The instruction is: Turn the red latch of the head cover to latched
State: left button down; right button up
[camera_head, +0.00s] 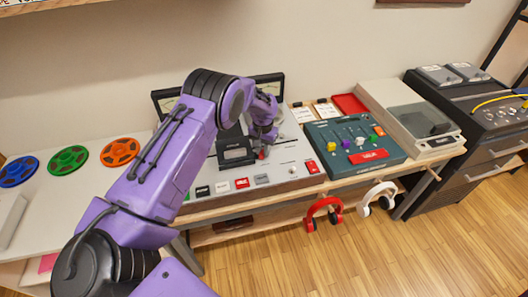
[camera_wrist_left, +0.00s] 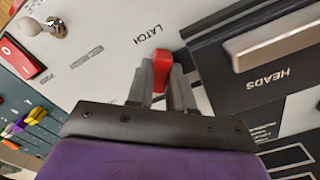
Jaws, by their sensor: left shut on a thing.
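The red latch (camera_wrist_left: 163,61) stands on the white deck panel, close beside the dark head cover (camera_wrist_left: 225,72) marked HEADS. The word LATCH is printed on the panel near it. My left gripper (camera_wrist_left: 162,76) is shut on the red latch, with one finger on each side. In the head view my left arm reaches across to the deck, and my left gripper (camera_head: 263,145) is at the latch, just right of the head cover (camera_head: 235,152). Fingers and wrist hide most of the latch there. My right gripper is not in view.
The deck (camera_head: 300,170) has a row of buttons along its front and a small knob (camera_wrist_left: 56,28). A mixer (camera_head: 330,135) with coloured sliders stands to its right, then a turntable (camera_head: 415,115). Coloured reels (camera_head: 68,160) lie at left. Red headphones (camera_head: 322,212) hang below the front edge.

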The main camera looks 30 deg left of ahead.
pick_arm(q)
jog(key=m, duration=0.2)
jog(key=m+b, duration=0.1)
jog(key=m, duration=0.2)
jog(key=shift+a+f+m+b, duration=0.15)
jog(key=shift+a+m+b, duration=0.15)
jog(key=shift+w+a+m+b, duration=0.15)
jog(key=shift+m+b, duration=0.4)
jog(key=shift+m, duration=1.75)
jog(key=c, duration=1)
grip_release()
jog(key=shift+w+f, duration=0.1)
notch_tip(320, 180, up, 11)
jog(key=b, duration=0.2)
jog(key=shift+f, duration=0.2)
